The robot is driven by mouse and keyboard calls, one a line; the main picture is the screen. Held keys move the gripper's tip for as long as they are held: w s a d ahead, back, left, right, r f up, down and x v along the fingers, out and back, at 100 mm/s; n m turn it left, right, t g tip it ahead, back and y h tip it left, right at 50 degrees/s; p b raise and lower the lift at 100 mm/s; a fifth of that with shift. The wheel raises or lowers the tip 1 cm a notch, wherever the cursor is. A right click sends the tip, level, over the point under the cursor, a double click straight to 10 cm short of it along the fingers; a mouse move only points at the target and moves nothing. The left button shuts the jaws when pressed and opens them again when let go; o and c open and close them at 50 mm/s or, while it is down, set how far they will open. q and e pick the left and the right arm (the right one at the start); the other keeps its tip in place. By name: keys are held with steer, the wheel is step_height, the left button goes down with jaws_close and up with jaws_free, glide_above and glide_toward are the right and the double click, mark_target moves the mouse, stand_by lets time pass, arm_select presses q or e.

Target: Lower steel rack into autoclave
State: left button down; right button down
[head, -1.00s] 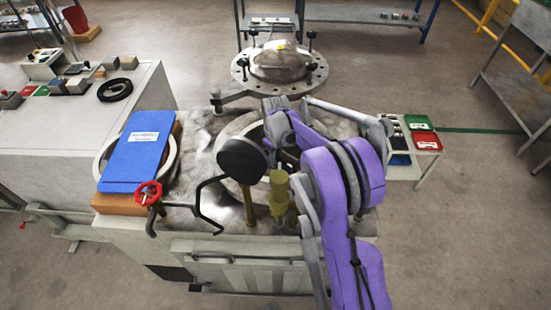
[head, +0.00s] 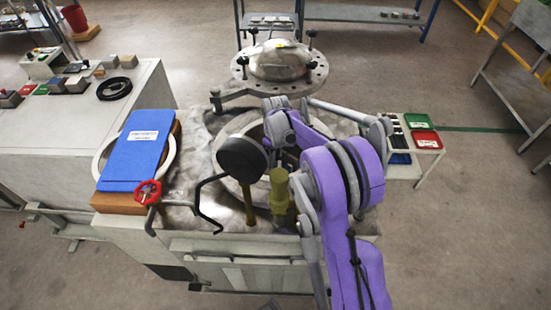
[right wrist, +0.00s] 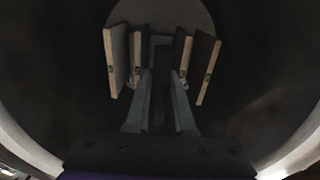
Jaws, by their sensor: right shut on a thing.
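The steel rack (right wrist: 189,14) shows in the right wrist view as a grey round plate with several upright pale-edged tiles (right wrist: 116,62) on both sides of a central bar. My right gripper (right wrist: 160,100) is shut on the rack's central bar. Dark autoclave walls surround the rack, and the pale rim (right wrist: 28,150) shows at the lower corners. In the head view, the autoclave mouth (head: 224,148) lies under my right forearm, and the arm, gauge and valve hide the rack and fingertips. I cannot tell whether the rack touches the bottom. My left gripper is out of view.
The domed lid (head: 280,62) is swung open behind the mouth. A black round gauge (head: 241,158), a brass valve (head: 279,190) and a bent black handle (head: 204,205) stand at the front edge. A blue board (head: 136,160) lies left; a small cart (head: 428,160) stands right.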

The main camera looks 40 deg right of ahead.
steer(key=c, duration=0.7)
jaws_free()
steer(key=shift+r, duration=0.1)
steer(key=shift+r+p, duration=3.5)
steer(key=shift+r, duration=1.9)
step_height(320, 180, up, 9)
steer(key=p, duration=0.5)
steer(key=shift+f, duration=0.15)
